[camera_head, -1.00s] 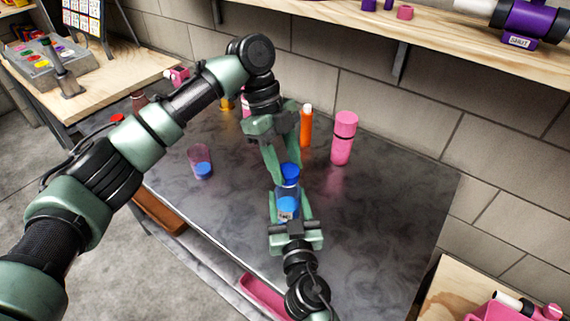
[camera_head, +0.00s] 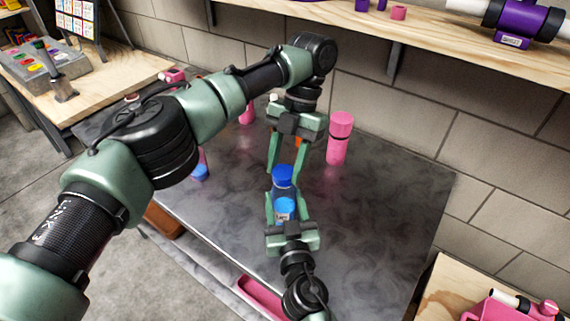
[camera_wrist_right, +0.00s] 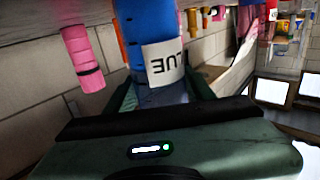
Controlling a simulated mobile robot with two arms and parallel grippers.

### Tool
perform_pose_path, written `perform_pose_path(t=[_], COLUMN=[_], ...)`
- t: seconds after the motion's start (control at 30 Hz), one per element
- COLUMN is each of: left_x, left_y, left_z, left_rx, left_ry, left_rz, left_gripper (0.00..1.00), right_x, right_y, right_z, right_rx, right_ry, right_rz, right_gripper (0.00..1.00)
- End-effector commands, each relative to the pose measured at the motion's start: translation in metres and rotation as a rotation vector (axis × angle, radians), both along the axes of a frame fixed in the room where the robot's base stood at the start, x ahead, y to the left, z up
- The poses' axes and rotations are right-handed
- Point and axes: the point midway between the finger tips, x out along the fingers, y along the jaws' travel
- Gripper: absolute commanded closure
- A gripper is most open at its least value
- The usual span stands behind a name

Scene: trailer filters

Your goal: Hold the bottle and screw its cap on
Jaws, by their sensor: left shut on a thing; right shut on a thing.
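The blue bottle (camera_head: 285,211) is held over the middle of the table by my right gripper (camera_head: 284,207), which is shut on it. The right wrist view shows the bottle's blue body (camera_wrist_right: 146,25) and its white label up close. A darker blue cap (camera_head: 283,176) is at the bottle's far end. My left gripper (camera_head: 285,172) reaches in from behind with its fingers on both sides of the cap and is shut on it. Cap and bottle look lined up, but I cannot tell whether they are screwed together.
A pink bottle (camera_head: 340,140) stands on the dark table (camera_head: 378,215) behind and to the right. An orange bottle is mostly hidden by my left gripper. A blue-bottomed container (camera_head: 201,172) at the left is partly covered by my left arm. The table's right side is clear.

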Motion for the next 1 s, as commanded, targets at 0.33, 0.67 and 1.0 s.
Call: perform_pose_path(t=[0.33,0.67,1.0], left_x=[0.001,0.002,0.000], left_y=[0.001,0.001,0.000], left_z=[0.000,0.021,0.046], left_rx=[0.000,0.001,0.000], left_ry=[-0.003,-0.007,-0.002], left_rz=[0.004,0.003,0.003], left_gripper=[0.35,0.35,0.35], right_x=[0.000,0.000,0.000], right_y=[0.000,0.000,0.000], right_z=[-0.001,0.000,-0.001], right_rx=[0.001,0.001,0.001], right_ry=[0.001,0.001,0.001], right_rz=[0.001,0.001,0.000], right_gripper=[1.00,1.00,1.00])
